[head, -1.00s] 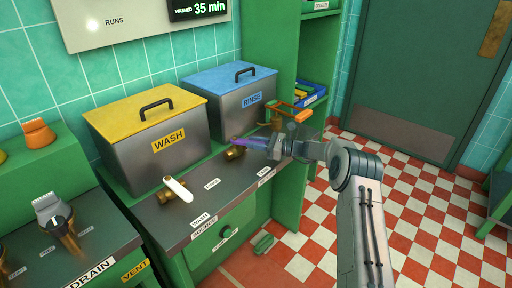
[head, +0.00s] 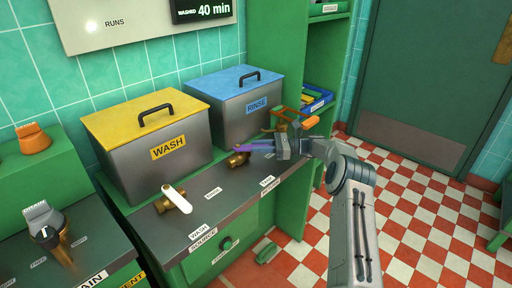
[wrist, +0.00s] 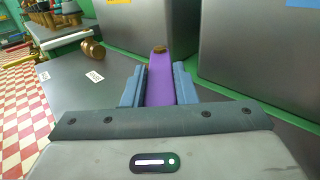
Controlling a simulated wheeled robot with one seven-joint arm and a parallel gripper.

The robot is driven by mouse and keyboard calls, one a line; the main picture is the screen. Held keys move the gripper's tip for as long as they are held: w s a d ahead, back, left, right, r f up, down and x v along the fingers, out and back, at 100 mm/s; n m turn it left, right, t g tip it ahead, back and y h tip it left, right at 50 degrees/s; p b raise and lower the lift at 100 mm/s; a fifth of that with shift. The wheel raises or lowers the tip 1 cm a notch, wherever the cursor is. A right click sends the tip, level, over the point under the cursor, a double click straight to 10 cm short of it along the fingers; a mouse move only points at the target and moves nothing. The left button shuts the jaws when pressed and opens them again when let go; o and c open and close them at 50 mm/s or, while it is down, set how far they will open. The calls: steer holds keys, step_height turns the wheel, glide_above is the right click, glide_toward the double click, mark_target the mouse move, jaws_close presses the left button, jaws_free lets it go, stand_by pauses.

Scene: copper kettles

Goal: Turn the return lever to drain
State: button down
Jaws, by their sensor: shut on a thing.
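My gripper (head: 280,147) is shut on a purple lever (head: 254,148), which points left from the jaws at the brass valve (head: 237,160) on the bench, in front of the rinse tank. In the wrist view the purple lever (wrist: 160,80) lies lengthwise between the two blue-grey fingers, with a brass end showing past them. The small labels by this valve are too small to read surely, so I cannot tell its setting. A second brass valve with a white lever (head: 176,198) stands in front of the wash tank.
The yellow-lidded wash tank (head: 167,152) and blue-lidded rinse tank (head: 257,105) stand behind the valves. A grey lever (head: 43,216) is at left, near a drain label. An orange-handled object (head: 303,121) and a shelf unit are behind my wrist. Checkered floor is open at right.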

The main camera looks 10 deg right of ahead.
steer(key=c, duration=1.2)
jaws_free()
steer(key=shift+a, duration=0.1)
steer(key=shift+o, duration=0.2)
steer(key=d, duration=0.7)
steer(key=shift+s+d, duration=0.2)
steer(key=shift+d, duration=0.05)
